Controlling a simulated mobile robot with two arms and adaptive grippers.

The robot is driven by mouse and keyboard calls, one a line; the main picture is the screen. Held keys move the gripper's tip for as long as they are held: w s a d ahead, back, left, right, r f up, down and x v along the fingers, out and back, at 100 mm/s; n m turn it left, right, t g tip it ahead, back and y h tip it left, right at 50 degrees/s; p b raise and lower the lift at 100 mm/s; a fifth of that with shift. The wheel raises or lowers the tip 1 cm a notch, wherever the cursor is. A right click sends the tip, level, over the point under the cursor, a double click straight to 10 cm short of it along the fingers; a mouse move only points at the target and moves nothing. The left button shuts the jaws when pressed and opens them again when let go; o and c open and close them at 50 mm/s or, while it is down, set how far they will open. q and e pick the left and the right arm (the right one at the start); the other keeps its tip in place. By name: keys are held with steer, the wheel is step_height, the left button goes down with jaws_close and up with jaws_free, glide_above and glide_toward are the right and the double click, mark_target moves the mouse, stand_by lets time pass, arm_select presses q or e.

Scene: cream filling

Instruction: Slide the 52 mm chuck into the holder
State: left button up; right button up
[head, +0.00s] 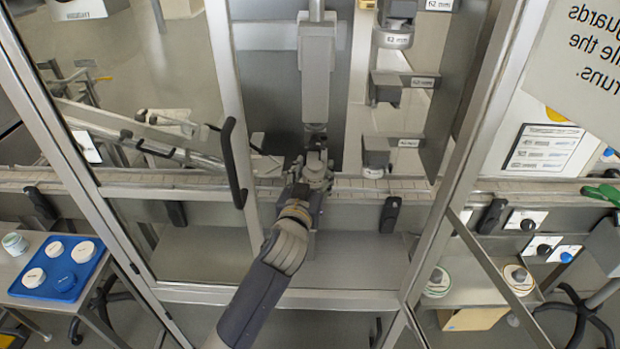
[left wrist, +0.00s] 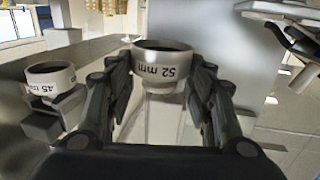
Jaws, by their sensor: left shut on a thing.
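My left gripper (head: 316,160) reaches through the open guard frame and is shut on the 52 mm chuck (left wrist: 162,68). The chuck is a white ring with a dark opening, between the two black fingers in the left wrist view; its label reads upside down. In the head view I cannot make it out clearly. A light grey machine head (head: 316,75) hangs directly over the gripper, its narrow dark lower end close to the fingertips. I cannot tell whether the chuck touches it. My right gripper is not in view.
Labelled brackets stand right of the machine head: one with a 62 mm label (head: 394,40), a middle one (head: 386,88) and a lower one (head: 376,150). A 45 mm chuck (left wrist: 50,77) sits on a bracket. Metal guard posts flank my arm. A blue tray (head: 43,289) holds lids at left.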

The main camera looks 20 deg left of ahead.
mark_target(313, 161)
arm_select(q)
steer(key=shift+r, duration=0.2)
steer(key=shift+w+a+b, duration=0.2)
steer(key=shift+w, duration=0.35)
steer(key=shift+w+a+b, duration=0.15)
steer(key=shift+w+a, duration=0.05)
steer(key=shift+w, duration=0.35)
steer(key=shift+w+a, duration=0.1)
steer(key=shift+w, duration=0.45)
steer(key=shift+w+a+r, duration=0.1)
steer(key=shift+r, duration=0.05)
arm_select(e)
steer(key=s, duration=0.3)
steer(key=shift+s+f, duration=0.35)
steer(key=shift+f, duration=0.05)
arm_select(q)
steer(key=shift+w, duration=0.2)
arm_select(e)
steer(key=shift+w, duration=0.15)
